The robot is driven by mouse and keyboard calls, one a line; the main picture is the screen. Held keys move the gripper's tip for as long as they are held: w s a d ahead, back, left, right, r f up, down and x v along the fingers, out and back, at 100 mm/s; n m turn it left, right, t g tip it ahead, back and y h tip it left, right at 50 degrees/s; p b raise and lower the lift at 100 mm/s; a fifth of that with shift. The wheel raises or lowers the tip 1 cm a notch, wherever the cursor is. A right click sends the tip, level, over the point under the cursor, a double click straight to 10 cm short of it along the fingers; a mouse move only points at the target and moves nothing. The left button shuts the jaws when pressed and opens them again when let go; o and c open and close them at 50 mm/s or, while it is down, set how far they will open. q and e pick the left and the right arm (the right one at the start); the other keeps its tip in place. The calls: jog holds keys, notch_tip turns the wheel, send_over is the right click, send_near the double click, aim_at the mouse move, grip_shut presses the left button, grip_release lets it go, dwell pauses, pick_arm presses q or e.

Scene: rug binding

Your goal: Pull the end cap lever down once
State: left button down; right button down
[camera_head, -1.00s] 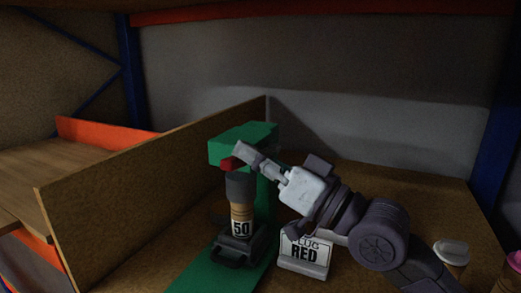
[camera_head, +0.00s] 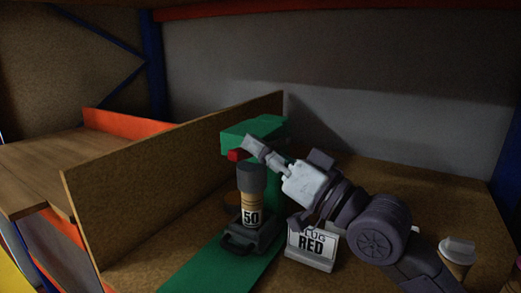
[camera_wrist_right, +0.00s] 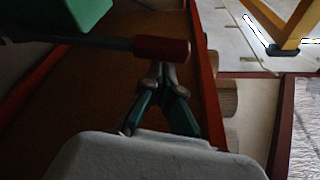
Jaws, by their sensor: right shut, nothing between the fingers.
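The green end cap press (camera_head: 258,130) stands on the shelf board, with its green base (camera_head: 215,268) running forward. Its lever has a red grip (camera_head: 236,155); in the right wrist view the red grip (camera_wrist_right: 160,48) sits at the end of a dark rod. My right gripper (camera_head: 252,146) is shut and empty, its tips close to the red grip. In the right wrist view its fingertips (camera_wrist_right: 162,70) appear right at the grip's edge; I cannot tell whether they touch. Below, a tan tube marked 50 (camera_head: 250,210) stands upright in a dark holder (camera_head: 240,243), under a dark grey cylinder (camera_head: 251,178). My left gripper is out of view.
A white sign reading "PLUG RED" (camera_head: 311,248) stands right of the press, under my right arm. A wooden divider (camera_head: 170,180) runs along the left. A lidded cup (camera_head: 457,255) stands at the far right. The board behind my right arm looks clear.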

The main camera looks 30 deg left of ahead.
notch_tip(320, 180, up, 10)
jog(key=shift+f, duration=0.25)
jog(key=shift+s, duration=0.1)
dwell(0.7)
